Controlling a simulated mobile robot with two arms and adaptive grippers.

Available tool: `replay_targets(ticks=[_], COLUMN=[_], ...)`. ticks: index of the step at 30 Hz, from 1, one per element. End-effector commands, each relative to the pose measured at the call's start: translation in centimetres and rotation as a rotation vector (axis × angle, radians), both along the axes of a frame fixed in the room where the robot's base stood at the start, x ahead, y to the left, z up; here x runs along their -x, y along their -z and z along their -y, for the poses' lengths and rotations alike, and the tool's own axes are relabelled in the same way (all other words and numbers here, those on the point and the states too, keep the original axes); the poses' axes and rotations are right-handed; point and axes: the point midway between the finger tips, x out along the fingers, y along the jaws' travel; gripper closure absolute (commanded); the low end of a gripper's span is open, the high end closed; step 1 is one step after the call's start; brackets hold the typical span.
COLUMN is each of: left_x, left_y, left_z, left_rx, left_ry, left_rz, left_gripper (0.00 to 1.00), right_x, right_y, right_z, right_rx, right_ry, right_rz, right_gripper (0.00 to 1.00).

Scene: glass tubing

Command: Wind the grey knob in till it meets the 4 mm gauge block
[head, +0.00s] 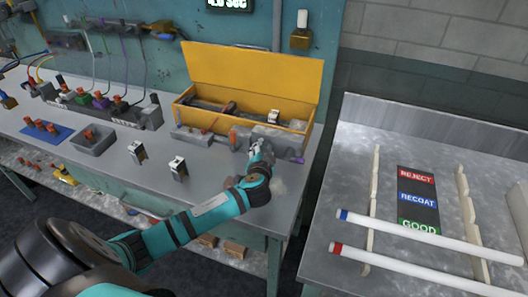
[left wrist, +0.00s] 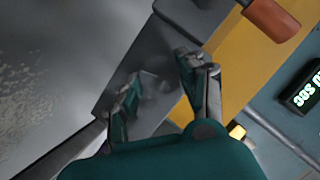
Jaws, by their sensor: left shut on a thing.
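My left gripper (head: 259,150) is over a grey fixture (head: 272,133) in front of the open yellow box, at the right end of the bench. In the left wrist view the two fingers of my left gripper (left wrist: 158,88) stand on either side of a small grey rounded piece, the grey knob (left wrist: 155,86), and are shut on it. The knob is blurred against the grey metal behind it. In the head view the gripper hides the knob. I cannot make out the 4 mm gauge block or its gap from the knob. My right gripper is not in view.
The yellow box (head: 252,68) stands behind the fixture with its lid up. An orange handle (head: 233,138) and a purple-tipped part (head: 298,160) are close to the gripper. Two small metal pieces (head: 178,168) stand left. Another table with white tubes (head: 430,237) is at right.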

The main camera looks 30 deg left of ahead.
Motion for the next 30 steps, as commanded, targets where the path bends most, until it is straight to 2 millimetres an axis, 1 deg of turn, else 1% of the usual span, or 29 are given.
replay_targets(ticks=[5, 11, 17, 30], left_x=[0.0, 0.0, 0.0, 0.0], left_y=[0.1, 0.3, 0.5, 0.8], left_z=[0.1, 0.1, 0.2, 0.3], left_rx=[-0.02, -0.1, -0.251, -0.644], left_ry=[0.001, 0.0, -0.001, 0.0], left_rz=[-0.005, -0.025, -0.061, -0.157], left_gripper=[0.93, 0.93, 0.93, 0.93], right_x=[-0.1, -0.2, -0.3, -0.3], right_y=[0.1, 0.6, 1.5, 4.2], right_z=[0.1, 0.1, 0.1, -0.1], right_rx=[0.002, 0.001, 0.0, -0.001], right_ry=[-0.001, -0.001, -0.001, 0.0], right_rz=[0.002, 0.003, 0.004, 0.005], right_gripper=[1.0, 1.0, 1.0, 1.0])
